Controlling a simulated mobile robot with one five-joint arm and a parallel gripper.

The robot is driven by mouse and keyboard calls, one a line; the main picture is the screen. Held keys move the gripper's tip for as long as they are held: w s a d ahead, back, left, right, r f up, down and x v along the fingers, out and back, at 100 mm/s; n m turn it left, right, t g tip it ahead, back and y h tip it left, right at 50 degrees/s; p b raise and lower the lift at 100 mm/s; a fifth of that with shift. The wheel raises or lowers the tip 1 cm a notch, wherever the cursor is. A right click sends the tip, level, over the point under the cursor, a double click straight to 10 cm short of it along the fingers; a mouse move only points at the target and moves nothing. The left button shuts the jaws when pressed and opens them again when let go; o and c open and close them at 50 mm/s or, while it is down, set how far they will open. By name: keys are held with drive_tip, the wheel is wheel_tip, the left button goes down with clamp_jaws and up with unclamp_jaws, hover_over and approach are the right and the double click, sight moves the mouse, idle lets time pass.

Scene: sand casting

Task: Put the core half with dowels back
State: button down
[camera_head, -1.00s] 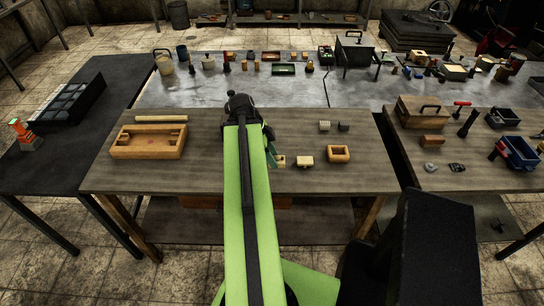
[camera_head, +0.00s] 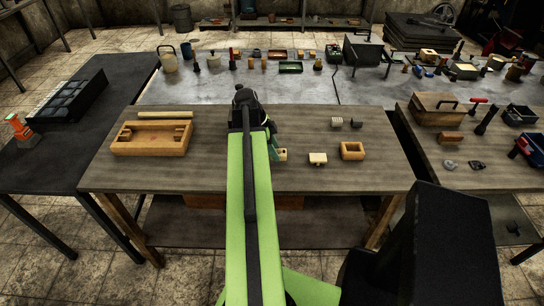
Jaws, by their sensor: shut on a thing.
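My gripper (camera_head: 277,149) is just right of my green arm, over the middle of the wooden table. It is mostly hidden behind the arm. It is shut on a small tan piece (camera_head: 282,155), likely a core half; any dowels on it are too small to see. I cannot tell whether the piece touches the table. A similar pale block (camera_head: 317,159) lies apart to the right. Right of that is a hollow wooden box (camera_head: 352,150), like a core box half.
A long wooden box (camera_head: 150,149) with a strip behind it (camera_head: 165,115) lies at the table's left. Two small grey blocks (camera_head: 337,121) (camera_head: 356,123) sit behind the pale block. The metal table (camera_head: 230,92) behind holds many tools. The front of the wooden table is clear.

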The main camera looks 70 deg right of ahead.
wheel_tip(320, 180, down, 3)
drive_tip(key=shift+r+b, duration=0.2)
drive_tip(key=shift+b, duration=0.4)
drive_tip(key=shift+w+a+r, duration=0.1)
drive_tip(key=shift+r, duration=0.1)
drive_tip(key=shift+f, duration=0.15)
drive_tip(key=c, duration=0.9)
unclamp_jaws()
drive_tip(key=shift+o, duration=0.2)
drive_tip(key=shift+r+p, duration=0.4)
drive_tip(key=shift+p, duration=0.05)
drive_tip(key=p+v, duration=1)
drive_tip(key=v, duration=0.1)
drive_tip(key=shift+w+r+p, duration=0.2)
drive_tip(key=shift+p, duration=0.1)
drive_tip(key=shift+a, duration=0.1)
